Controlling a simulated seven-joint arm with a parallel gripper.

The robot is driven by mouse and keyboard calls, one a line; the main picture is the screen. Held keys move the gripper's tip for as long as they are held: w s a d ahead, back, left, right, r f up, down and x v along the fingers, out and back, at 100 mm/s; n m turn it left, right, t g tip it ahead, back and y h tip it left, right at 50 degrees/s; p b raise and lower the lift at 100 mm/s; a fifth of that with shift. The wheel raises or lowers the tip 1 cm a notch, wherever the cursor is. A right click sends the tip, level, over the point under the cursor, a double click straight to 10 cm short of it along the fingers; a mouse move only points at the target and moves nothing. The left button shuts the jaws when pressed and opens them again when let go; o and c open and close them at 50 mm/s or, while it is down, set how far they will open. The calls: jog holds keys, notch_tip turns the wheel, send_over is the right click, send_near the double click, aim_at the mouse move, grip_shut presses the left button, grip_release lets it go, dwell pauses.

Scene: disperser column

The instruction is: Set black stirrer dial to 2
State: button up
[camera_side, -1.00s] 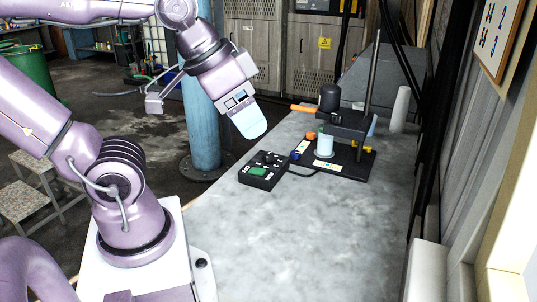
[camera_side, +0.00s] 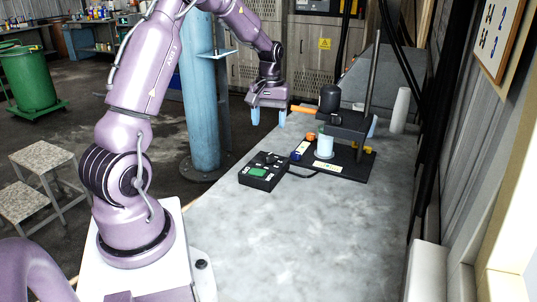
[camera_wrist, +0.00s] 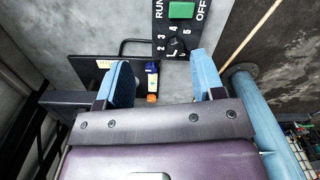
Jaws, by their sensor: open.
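The black control box (camera_side: 263,172) with a green part lies on the bench. Its black stirrer dial (camera_wrist: 176,47) shows in the wrist view below a green switch (camera_wrist: 182,10) marked RUN and OFF. Numbers, including 2, 3, 4 and 5, ring the dial; its exact setting is too small to tell. My gripper (camera_side: 269,117) points down above and beyond the box in the side view. In the wrist view my gripper (camera_wrist: 163,72) has its two blue fingers wide apart, with nothing between them. The dial appears ahead of the fingertips, apart from them.
The disperser stand with a black motor (camera_side: 328,98), upright rod (camera_side: 370,80) and beaker (camera_side: 325,146) stands right of the box. An orange handle (camera_side: 303,109) reaches toward my gripper. A blue column (camera_side: 203,100) stands left of the bench. The front bench is clear.

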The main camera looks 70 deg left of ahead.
aim_at(268, 155)
jog(key=w+a+f+n, duration=0.3)
jog(key=a+f+n, duration=0.15)
jog(key=a, duration=0.45)
jog(key=shift+n, duration=0.35)
jog(key=f, duration=1.1)
jog(key=shift+s+d+f, duration=0.15)
jog(key=shift+d+f, duration=0.1)
jog(key=shift+f, duration=0.1)
jog(key=c, duration=0.9)
